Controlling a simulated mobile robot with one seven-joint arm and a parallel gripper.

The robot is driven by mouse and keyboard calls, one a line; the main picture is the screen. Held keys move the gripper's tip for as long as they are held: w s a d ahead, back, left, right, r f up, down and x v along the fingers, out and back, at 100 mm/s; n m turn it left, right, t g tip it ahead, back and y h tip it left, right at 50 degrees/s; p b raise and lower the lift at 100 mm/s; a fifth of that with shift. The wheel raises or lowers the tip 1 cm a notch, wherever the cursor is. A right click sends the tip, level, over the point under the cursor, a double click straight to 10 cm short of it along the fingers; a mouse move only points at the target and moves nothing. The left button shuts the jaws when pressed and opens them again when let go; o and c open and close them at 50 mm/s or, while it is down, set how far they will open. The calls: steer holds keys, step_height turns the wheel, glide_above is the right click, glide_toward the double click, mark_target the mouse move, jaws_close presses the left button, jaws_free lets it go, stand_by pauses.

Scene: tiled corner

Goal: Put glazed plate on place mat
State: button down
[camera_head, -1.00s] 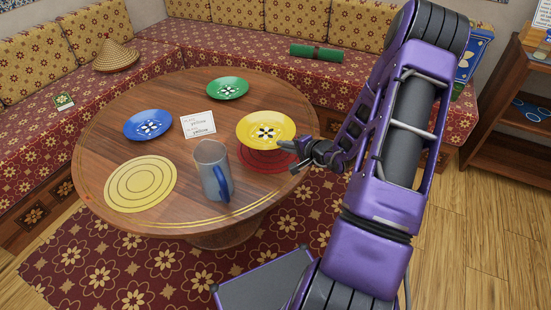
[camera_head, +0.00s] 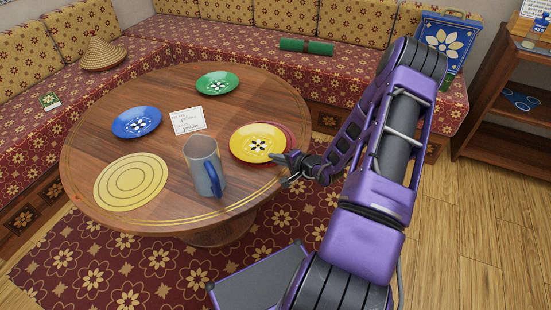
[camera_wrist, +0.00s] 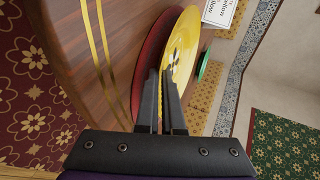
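The yellow glazed plate (camera_head: 248,137) has a dark and white flower in its centre. My gripper (camera_head: 283,168) is at its right near edge. In the wrist view the plate's rim (camera_wrist: 177,50) runs between the two fingers (camera_wrist: 161,92), which look closed on it. The plate overlaps a red round mat (camera_head: 287,131), which shows at its right edge; in the wrist view the mat (camera_wrist: 149,50) appears apart from it, beneath. A yellow round place mat (camera_head: 131,181) with ring lines lies bare at the table's left front.
A grey mug (camera_head: 203,166) with a blue handle stands between plate and yellow mat. A blue plate (camera_head: 137,122), a green plate (camera_head: 217,83) and a card (camera_head: 188,120) reading "yellow" twice are on the round wooden table (camera_head: 95,142). Benches border the back.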

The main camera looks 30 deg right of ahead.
steer(key=c, duration=1.3)
jaws_free()
steer(key=shift+f, duration=0.1)
steer(key=shift+s+r+p, duration=0.1)
steer(key=shift+r+p, duration=0.2)
steer(key=p+v, duration=0.1)
steer(key=v, duration=1)
steer(key=shift+s+d+r, duration=0.1)
steer(key=shift+s+d, duration=0.1)
steer(key=shift+s, duration=0.15)
steer(key=shift+w, duration=0.1)
